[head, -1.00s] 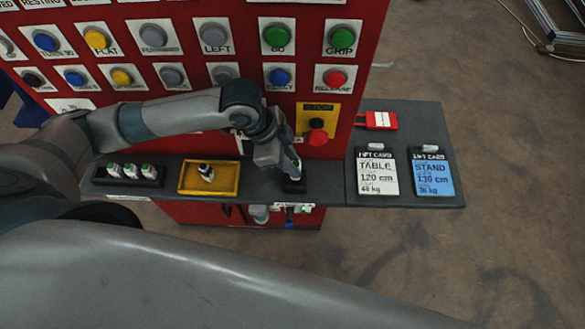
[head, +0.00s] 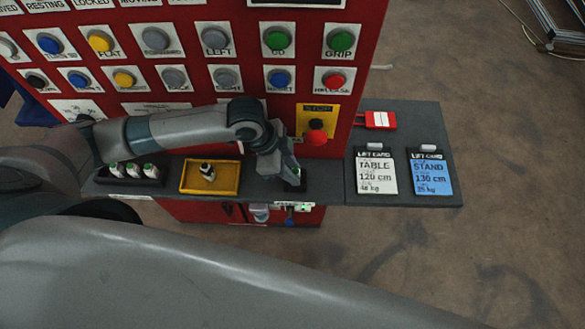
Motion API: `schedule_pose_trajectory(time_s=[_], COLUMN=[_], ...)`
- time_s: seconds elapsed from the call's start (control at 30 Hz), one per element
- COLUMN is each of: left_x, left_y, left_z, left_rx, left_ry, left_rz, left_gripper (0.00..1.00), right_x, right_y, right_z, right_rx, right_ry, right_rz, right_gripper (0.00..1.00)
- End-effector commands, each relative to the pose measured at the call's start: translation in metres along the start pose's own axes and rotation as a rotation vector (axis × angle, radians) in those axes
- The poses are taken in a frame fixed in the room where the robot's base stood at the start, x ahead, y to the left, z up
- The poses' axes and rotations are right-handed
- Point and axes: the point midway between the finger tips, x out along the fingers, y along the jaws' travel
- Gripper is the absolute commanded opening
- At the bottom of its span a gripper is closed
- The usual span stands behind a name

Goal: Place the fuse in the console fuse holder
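My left gripper (head: 293,179) reaches down from the left over the right part of the console shelf. It appears shut on a small fuse (head: 297,172), of which only a white and green bit shows. The fuse is at the dark fuse holder (head: 300,187) on the shelf. The fingers hide most of both, so I cannot tell how far in the fuse sits. Another fuse, dark and white (head: 207,172), lies in the yellow tray (head: 187,188) to the left. My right gripper is out of view.
A black rack (head: 150,184) with several white-green fuses stands at the shelf's left. The red button panel (head: 300,95) rises behind, with a red stop button (head: 315,138) close to my arm. Two lift cards (head: 377,174) (head: 431,173) and a red-white item (head: 378,121) lie on the right.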

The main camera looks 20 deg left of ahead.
Motion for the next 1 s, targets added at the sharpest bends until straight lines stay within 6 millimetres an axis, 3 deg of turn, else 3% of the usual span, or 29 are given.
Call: schedule_pose_trajectory(time_s=[0.57, 0.77, 1.0], left_x=[-0.010, -0.036, -0.079], left_y=[-0.001, -0.001, -0.001], left_z=[-0.001, 0.000, -0.001], left_rx=[0.001, 0.002, 0.002], left_ry=[0.002, 0.001, 0.002], left_rz=[-0.001, -0.003, -0.004], left_gripper=[0.38, 0.38, 0.38], right_x=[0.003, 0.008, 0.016], right_y=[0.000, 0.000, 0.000], right_z=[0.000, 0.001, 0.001], right_rx=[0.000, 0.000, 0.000], right_ry=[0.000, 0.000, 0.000], right_rz=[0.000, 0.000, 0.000], right_gripper=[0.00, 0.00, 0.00])
